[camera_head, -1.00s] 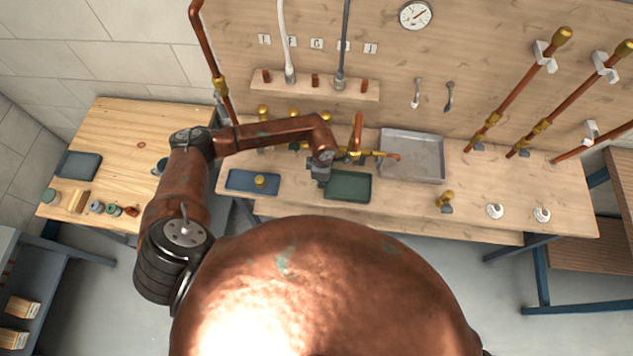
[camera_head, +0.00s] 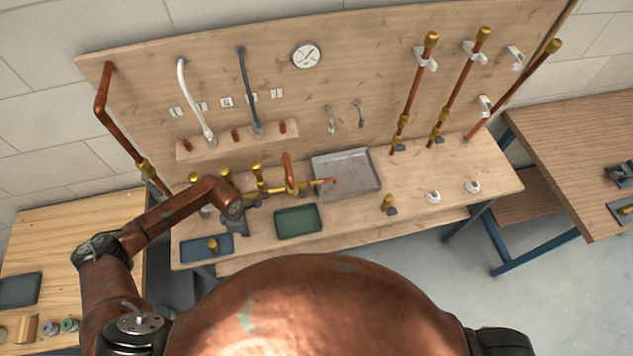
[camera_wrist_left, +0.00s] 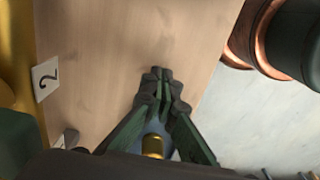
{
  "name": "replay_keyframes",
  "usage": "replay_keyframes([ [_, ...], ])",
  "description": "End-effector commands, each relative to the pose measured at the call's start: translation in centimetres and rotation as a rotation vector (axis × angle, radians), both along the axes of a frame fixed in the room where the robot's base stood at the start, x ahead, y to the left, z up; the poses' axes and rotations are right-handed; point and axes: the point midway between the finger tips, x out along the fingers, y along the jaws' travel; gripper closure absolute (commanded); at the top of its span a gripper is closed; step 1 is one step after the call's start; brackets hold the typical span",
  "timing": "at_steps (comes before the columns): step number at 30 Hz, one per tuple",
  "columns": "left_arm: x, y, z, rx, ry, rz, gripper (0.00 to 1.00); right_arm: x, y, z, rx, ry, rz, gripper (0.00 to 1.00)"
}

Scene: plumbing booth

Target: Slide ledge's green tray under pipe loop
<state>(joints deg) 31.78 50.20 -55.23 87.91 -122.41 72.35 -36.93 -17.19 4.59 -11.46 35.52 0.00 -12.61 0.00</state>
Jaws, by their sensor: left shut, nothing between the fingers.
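The green tray (camera_head: 298,233) lies on the wooden bench ledge, in front of a brass and copper pipe piece with an upright copper loop (camera_head: 288,170). The tray looks empty, and its back edge is near the pipe piece; I cannot tell whether any of it is beneath. My left gripper (camera_head: 228,224) is to the left of the tray, apart from it and close to the blue tray. In the left wrist view its fingers (camera_wrist_left: 162,75) are closed together and empty above pale wood. The green tray cannot be made out there. My right gripper is out of view.
A blue tray (camera_head: 190,248) with a brass fitting (camera_head: 213,244) lies left of the green tray. A grey metal tray (camera_head: 348,185) stands behind right. Brass valves (camera_head: 257,172) stand behind my gripper. Another brass fitting (camera_head: 388,203) is to the right; bench between is clear.

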Motion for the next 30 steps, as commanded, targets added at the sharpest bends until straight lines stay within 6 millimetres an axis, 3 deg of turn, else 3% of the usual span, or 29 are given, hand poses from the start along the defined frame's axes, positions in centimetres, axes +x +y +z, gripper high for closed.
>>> replay_keyframes([
  [5,-1.0,3.6,0.2,0.003,0.003,0.005,1.0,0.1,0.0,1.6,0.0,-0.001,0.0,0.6],
  [21,-0.7,3.3,10.3,0.001,-0.004,-0.001,1.0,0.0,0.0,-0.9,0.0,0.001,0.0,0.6],
  [30,-1.7,-2.9,10.1,-0.183,-0.011,0.025,1.0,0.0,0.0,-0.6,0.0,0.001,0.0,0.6],
])
